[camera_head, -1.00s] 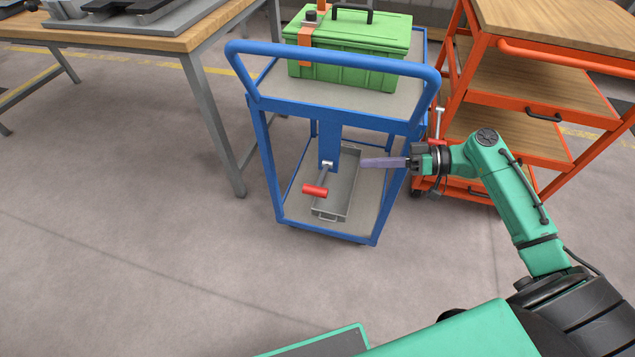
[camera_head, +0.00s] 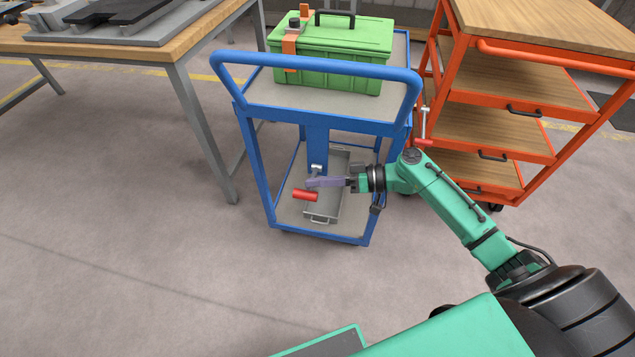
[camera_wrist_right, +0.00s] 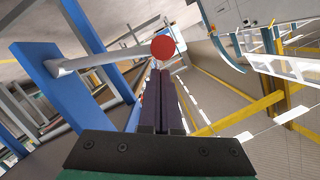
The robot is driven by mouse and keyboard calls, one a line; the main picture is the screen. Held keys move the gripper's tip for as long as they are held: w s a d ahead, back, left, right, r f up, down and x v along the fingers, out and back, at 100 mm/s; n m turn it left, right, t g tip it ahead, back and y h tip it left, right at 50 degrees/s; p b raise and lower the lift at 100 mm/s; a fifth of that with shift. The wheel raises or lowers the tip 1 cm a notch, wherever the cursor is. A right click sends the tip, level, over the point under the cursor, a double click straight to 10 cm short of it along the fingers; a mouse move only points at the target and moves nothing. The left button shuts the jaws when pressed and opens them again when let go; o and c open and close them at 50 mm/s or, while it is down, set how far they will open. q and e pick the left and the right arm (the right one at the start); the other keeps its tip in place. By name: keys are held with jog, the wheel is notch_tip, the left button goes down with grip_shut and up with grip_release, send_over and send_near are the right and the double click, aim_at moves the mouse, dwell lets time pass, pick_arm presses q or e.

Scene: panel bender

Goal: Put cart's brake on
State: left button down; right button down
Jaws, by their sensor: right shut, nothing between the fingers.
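The blue cart (camera_head: 318,120) stands in the middle of the head view. Its brake lever has a red handle (camera_head: 305,195) on a grey arm at the cart's blue upright (camera_head: 317,150). In the right wrist view the red handle (camera_wrist_right: 163,47) shows end-on just beyond the fingertips, its pale arm (camera_wrist_right: 105,57) running left to a blue post. My right gripper (camera_head: 312,183) is shut and empty, its purple fingers close above the red handle in the head view. In the right wrist view its fingers (camera_wrist_right: 160,75) are together. Contact cannot be told. My left gripper is not in view.
A green toolbox (camera_head: 332,60) sits on the cart's top shelf. A grey tray (camera_head: 327,190) lies on the lower shelf. An orange trolley (camera_head: 495,95) with a red-handled lever (camera_head: 424,125) stands close on the right, a wooden bench (camera_head: 165,50) on the left. Floor in front is clear.

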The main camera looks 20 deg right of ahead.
jog(key=shift+s+a+f, duration=0.1)
jog(key=shift+s+f, duration=0.05)
jog(key=shift+f, duration=0.1)
jog(key=shift+f, duration=0.1)
